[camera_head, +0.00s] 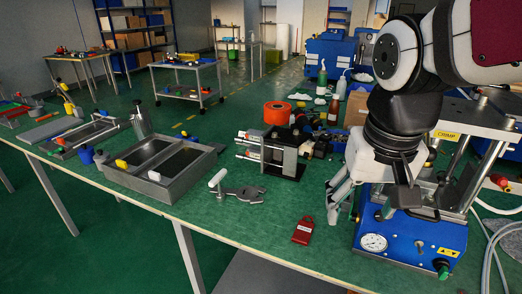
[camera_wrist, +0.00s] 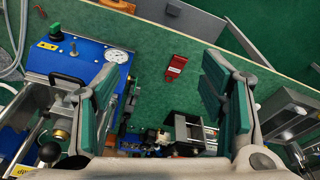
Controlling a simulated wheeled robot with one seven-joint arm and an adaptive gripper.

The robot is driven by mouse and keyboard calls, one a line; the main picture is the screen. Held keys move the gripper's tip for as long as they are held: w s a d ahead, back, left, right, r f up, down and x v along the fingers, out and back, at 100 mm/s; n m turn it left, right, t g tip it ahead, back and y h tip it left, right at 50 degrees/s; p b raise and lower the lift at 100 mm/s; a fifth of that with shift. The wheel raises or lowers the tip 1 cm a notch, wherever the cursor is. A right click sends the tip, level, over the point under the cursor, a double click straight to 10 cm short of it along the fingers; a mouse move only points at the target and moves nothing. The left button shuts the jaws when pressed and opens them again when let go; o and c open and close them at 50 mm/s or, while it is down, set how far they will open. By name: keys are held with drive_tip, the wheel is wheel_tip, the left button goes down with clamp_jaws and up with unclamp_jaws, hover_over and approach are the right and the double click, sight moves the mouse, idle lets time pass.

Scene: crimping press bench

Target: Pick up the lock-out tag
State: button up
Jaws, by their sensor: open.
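The red lock-out tag (camera_head: 303,230) lies flat on the green bench near its front edge, left of the blue press. It also shows in the wrist view (camera_wrist: 175,68), right of the press and near the bench edge. My gripper (camera_wrist: 158,85) is open and empty, with its green-padded fingers wide apart. In the wrist view the tag appears between the two fingers, well below them. In the head view my gripper (camera_head: 350,195) hangs beside the press, right of the tag and above the bench; its far finger is partly hidden.
The blue crimping press (camera_head: 408,240) with a gauge stands close to the right of the tag. A grey clamp-like tool (camera_head: 240,192) and a divided metal tray (camera_head: 165,165) lie to its left. A black fixture (camera_head: 275,150) stands behind. The bench around the tag is clear.

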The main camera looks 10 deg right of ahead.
drive_tip(key=w+f+m+g+b, duration=0.1)
drive_tip(key=w+f, duration=0.2)
drive_tip(key=w, duration=0.3)
drive_tip(key=w+f+m+b, duration=0.1)
drive_tip(key=w+f, duration=0.3)
drive_tip(key=w, duration=0.2)
drive_tip(key=m+g+b, duration=0.1)
drive_tip(key=m+b, duration=0.1)
approach(302, 234)
drive_tip(key=shift+y, duration=0.3)
drive_tip(key=f, duration=0.2)
drive_tip(key=f+b, duration=0.1)
drive_tip(key=f, duration=0.5)
drive_tip(key=shift+d+b, duration=0.25)
drive_tip(key=shift+b, duration=0.05)
drive_tip(key=shift+r, duration=0.1)
drive_tip(key=c, duration=1)
